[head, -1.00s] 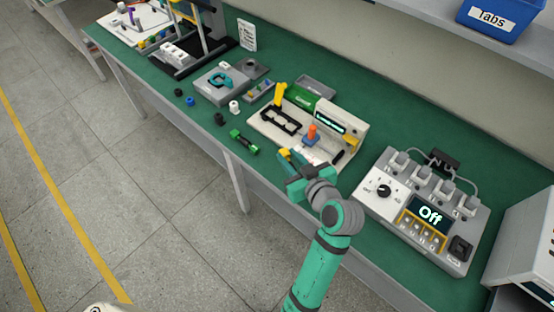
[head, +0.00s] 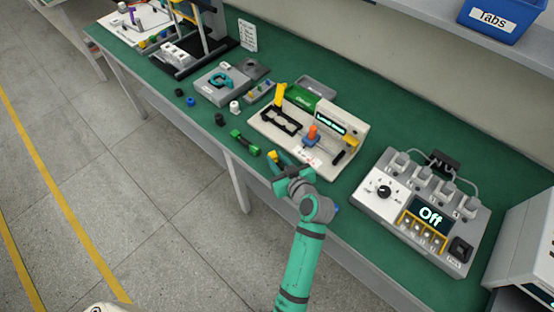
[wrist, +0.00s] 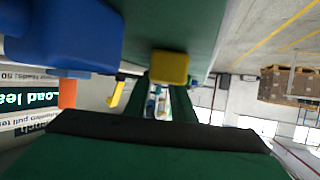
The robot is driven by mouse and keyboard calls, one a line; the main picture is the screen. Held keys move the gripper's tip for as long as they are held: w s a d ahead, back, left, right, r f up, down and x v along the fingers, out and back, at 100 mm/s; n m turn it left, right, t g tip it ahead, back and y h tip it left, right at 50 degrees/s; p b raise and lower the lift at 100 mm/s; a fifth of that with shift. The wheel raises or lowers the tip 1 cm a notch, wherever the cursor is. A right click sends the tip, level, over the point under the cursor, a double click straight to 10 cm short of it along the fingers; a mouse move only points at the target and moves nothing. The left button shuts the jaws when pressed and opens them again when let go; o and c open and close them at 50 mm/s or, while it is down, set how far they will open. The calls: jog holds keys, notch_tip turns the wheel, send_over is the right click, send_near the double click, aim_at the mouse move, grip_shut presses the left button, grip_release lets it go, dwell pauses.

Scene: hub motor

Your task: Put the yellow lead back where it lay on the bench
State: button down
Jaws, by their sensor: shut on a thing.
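My gripper (head: 276,162) is shut on the yellow lead (head: 273,155), at the bench's front edge between the green-ended part and the tester. Only a small yellow end of the lead shows in the head view. In the wrist view a yellow block (wrist: 168,67) sits in front of the fingers; the rest of the lead is hidden or cannot be made out. The green bench top (head: 345,185) lies around and beyond my gripper. I cannot tell whether the lead touches it.
The cream tester (head: 345,150), with an orange-and-blue post (head: 313,133) and a yellow lever (head: 279,95), stands just behind my gripper. A green-ended part (head: 245,143) lies to the left. A grey box reading "Off" (head: 400,215) stands to the right.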

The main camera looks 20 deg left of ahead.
jog(key=c, duration=1.5)
grip_release()
jog(key=shift+d+r, duration=0.1)
jog(key=v, duration=1.2)
jog(key=shift+w, duration=0.1)
